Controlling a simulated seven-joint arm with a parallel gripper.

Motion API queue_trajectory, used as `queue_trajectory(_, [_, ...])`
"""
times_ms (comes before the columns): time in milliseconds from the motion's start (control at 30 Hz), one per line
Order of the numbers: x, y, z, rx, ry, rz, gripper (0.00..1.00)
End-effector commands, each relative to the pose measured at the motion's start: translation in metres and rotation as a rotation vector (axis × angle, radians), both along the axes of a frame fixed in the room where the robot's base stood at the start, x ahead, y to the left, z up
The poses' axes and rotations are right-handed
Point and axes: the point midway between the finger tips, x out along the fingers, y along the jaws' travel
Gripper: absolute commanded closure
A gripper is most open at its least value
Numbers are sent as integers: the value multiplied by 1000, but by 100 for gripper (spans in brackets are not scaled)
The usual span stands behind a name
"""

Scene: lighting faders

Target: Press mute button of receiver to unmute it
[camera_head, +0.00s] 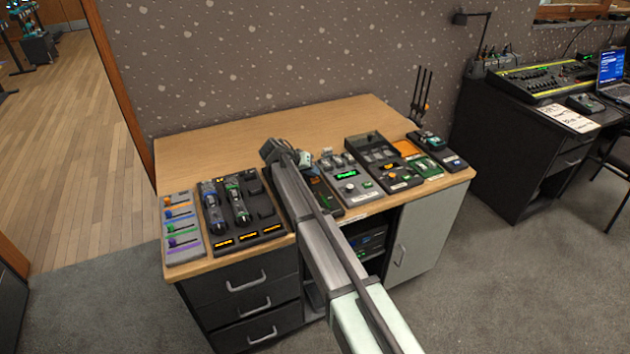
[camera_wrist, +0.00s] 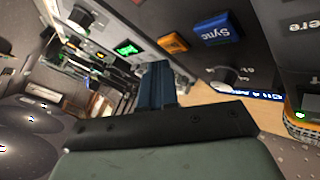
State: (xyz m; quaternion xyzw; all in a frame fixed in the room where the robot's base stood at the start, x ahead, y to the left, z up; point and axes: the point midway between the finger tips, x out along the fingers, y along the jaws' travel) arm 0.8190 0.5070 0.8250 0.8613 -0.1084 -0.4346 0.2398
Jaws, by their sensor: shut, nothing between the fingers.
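A dark panel in the wrist view carries a blue button marked Sync (camera_wrist: 217,30), an orange button (camera_wrist: 173,43) and a knob (camera_wrist: 228,78). It may be the receiver; no label reading mute is legible. My gripper (camera_wrist: 157,70) shows as a dark blue-grey finger shape, shut and empty, close to this panel. I cannot tell whether it touches. In the head view my arm crosses the desk's front edge, and its wrist hides part of the device row. The fingertips there are not clear.
The wooden desk (camera_head: 243,130) holds a colourful fader strip (camera_head: 182,228), a dark tray with handheld microphones (camera_head: 258,222), a grey green-display unit (camera_head: 345,178), a dark keypad unit (camera_head: 385,160) and dark antennas (camera_head: 420,95). The desk's back left is clear. The wall stands behind.

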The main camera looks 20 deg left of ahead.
Motion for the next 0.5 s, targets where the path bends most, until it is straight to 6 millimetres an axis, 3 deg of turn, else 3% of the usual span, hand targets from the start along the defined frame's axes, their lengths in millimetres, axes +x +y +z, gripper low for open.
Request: queue_trajectory(500, [0, 0, 37, 1, 0, -1, 100])
